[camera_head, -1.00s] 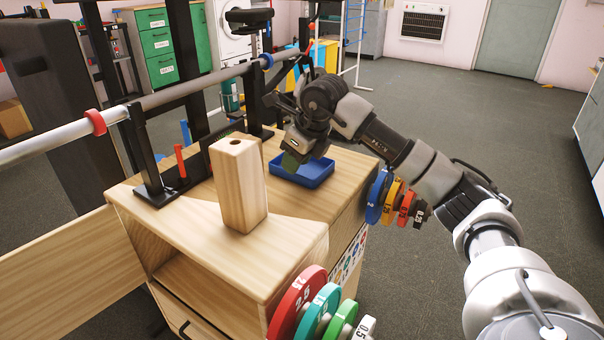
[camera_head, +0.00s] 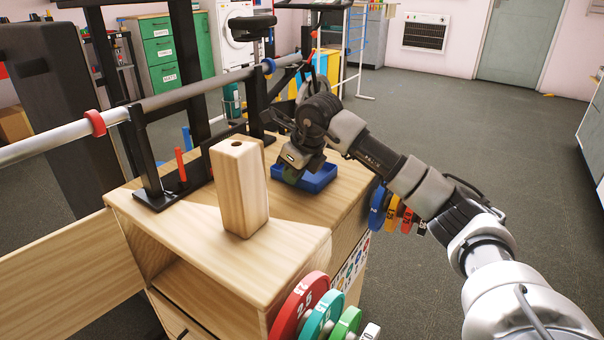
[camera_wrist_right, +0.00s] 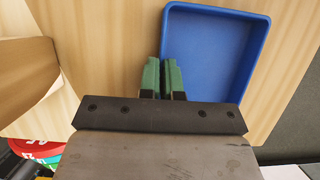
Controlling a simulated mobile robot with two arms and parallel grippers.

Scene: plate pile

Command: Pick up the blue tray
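The blue tray (camera_head: 318,180) lies on the wooden cabinet top, at its far right part in the head view. It is shallow and looks empty. It also fills the upper right of the right wrist view (camera_wrist_right: 212,52). My right gripper (camera_head: 290,176) is at the tray's left side, pointing down. In the right wrist view its green fingertips (camera_wrist_right: 163,75) are close together, with the tray's left wall running between them. The tray appears to rest flat on the wood. My left gripper is not in view.
A tall wooden block (camera_head: 240,190) stands left of the tray. A barbell on a black rack (camera_head: 150,170) runs along the back left. Coloured weight plates (camera_head: 305,300) hang on the cabinet's near side, others (camera_head: 380,208) at its right. The floor at right is clear.

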